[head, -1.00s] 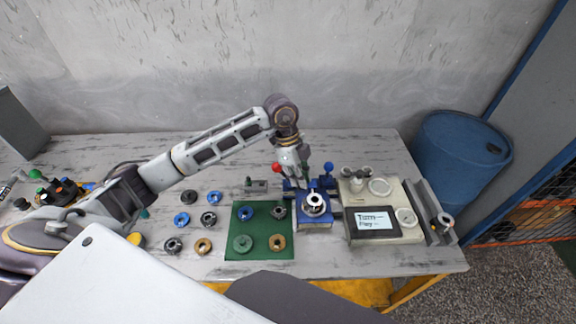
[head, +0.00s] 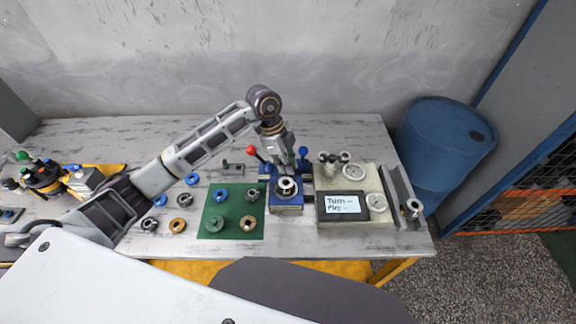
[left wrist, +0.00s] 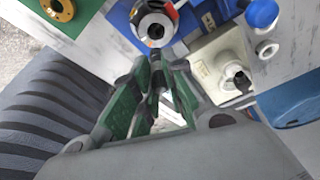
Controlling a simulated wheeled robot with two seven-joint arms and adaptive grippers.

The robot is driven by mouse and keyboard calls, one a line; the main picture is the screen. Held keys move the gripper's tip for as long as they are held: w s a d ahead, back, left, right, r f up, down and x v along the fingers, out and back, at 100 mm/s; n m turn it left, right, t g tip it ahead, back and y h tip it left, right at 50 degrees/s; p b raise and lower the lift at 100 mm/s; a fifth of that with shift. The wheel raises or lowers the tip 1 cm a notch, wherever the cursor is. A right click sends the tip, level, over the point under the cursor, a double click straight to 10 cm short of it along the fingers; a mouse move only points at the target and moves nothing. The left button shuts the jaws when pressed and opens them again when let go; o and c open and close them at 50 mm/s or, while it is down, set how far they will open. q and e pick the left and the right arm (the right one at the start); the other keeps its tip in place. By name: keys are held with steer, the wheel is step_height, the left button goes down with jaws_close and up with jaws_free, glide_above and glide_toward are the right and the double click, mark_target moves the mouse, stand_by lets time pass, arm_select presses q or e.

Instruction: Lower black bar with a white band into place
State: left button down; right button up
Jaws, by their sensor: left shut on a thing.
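My left gripper (head: 284,171) hangs over the back part of the blue fixture (head: 286,209), between a red-knobbed lever and a blue-knobbed lever. In the left wrist view its green-padded fingers (left wrist: 156,80) are shut on a dark piece, likely the black bar (left wrist: 156,71). The fingers hide most of it, and I cannot make out its white band. A silver ring part (head: 287,186) sits on the fixture just in front of the gripper. It also shows in the left wrist view (left wrist: 154,27), beyond the fingertips. Whether the bar touches the fixture cannot be told. My right gripper is out of view.
A green mat (head: 231,230) with several ring parts lies left of the fixture. A pale panel with a screen (head: 342,204) stands close on the right, then a grey rail (head: 399,193). The red knob (head: 252,149) and blue knob (head: 303,150) flank the gripper closely.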

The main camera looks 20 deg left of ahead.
arm_select(q)
steer(key=shift+w+a, duration=0.15)
steer(key=shift+w, duration=0.1)
steer(key=shift+a, duration=0.15)
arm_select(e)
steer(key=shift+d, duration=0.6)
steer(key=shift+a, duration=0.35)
arm_select(q)
steer(key=shift+f, duration=0.15)
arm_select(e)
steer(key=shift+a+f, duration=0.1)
arm_select(q)
steer(key=shift+f+b, duration=0.25)
steer(key=shift+b, duration=0.1)
steer(key=shift+f+b, duration=0.6)
steer(key=shift+f, duration=0.1)
steer(key=shift+f+b, duration=0.65)
steer(key=shift+f, duration=0.05)
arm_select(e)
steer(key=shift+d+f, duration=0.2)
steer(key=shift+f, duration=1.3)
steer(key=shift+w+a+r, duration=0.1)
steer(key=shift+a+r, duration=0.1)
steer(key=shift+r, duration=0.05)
